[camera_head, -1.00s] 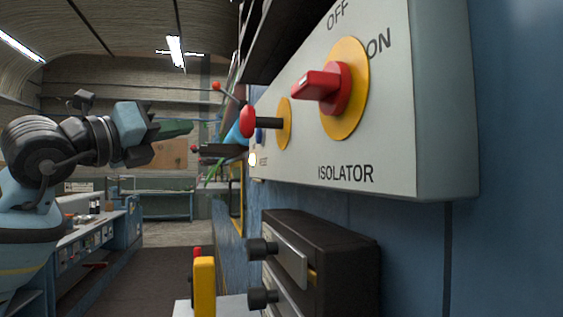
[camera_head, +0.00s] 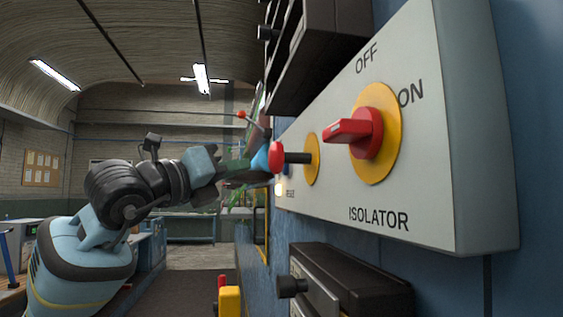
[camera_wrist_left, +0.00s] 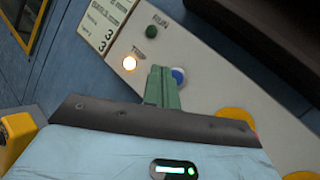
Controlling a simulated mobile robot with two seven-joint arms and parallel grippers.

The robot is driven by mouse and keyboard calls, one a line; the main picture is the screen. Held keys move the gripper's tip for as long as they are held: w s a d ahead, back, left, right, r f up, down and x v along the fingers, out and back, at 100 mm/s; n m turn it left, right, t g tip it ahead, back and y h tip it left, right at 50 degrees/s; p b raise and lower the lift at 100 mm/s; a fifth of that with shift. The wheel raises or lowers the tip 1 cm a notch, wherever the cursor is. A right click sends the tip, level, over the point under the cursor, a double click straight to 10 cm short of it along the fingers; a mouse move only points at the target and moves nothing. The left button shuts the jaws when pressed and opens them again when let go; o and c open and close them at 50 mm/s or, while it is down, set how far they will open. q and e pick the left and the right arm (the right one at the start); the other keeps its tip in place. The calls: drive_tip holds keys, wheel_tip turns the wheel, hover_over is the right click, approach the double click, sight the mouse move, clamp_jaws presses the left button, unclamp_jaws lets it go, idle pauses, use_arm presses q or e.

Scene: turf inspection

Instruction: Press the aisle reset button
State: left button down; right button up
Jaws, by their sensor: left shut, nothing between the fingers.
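A round blue button with a pale rim, which I take for the reset button (camera_wrist_left: 179,76), is on the light grey panel (camera_wrist_left: 205,85) in the left wrist view. Green fingers partly cover it. My right gripper is not in view.
A red isolator switch (camera_head: 355,134) on a yellow disc stands out from the near panel. A lit lamp (camera_wrist_left: 130,63) and a dark green button (camera_wrist_left: 151,31) are near the blue button. A dark box (camera_head: 350,280) juts out below the panel.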

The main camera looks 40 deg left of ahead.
sight(286, 167)
use_arm(q)
drive_tip(key=shift+w+d+p, duration=0.25)
drive_tip(key=shift+w+d, duration=0.45)
drive_tip(key=shift+w, duration=0.15)
drive_tip(key=shift+w+d+p, duration=0.25)
drive_tip(key=shift+w+d, duration=0.4)
drive_tip(key=shift+w, duration=0.2)
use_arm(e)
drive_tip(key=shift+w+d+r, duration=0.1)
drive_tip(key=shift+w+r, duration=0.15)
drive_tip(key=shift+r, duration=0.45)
use_arm(q)
drive_tip(key=shift+w+d, duration=0.1)
drive_tip(key=shift+w, duration=0.05)
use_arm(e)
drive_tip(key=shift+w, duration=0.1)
use_arm(q)
drive_tip(key=shift+w+d, duration=0.15)
drive_tip(key=shift+w, duration=0.05)
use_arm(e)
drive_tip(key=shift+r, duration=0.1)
